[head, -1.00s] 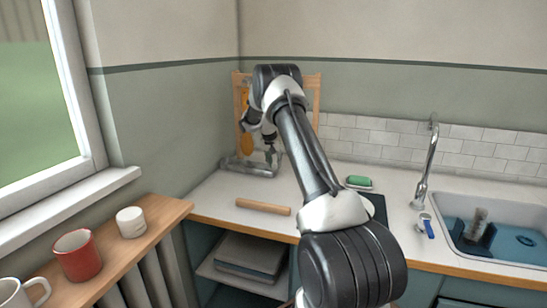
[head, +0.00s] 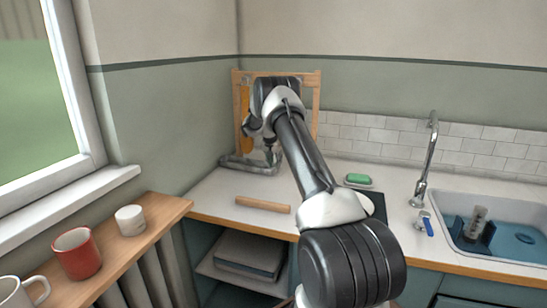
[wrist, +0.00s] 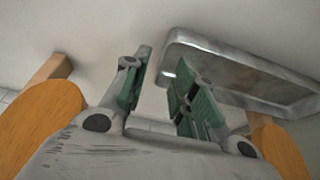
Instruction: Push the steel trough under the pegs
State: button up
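The steel trough (head: 236,163) lies on the white counter in the back corner, at the foot of a wooden frame (head: 317,88). In the wrist view the trough (wrist: 245,70) lies at the upper right, its near left end beside my right-hand finger. My gripper (head: 270,158) is low at the trough in the head view. In the wrist view my gripper (wrist: 163,68) has its two green-padded fingers apart with nothing between them. I cannot tell whether a finger touches the trough. The pegs are not clearly visible; my arm covers part of the frame.
An orange utensil (head: 245,103) hangs on the frame. A wooden rolling-pin-like rod (head: 263,205) lies near the counter's front edge. A green sponge (head: 358,179) and the sink (head: 505,207) are to the right. Mugs (head: 77,253) stand on the left ledge.

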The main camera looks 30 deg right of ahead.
jog(key=shift+x, duration=1.45)
grip_shut()
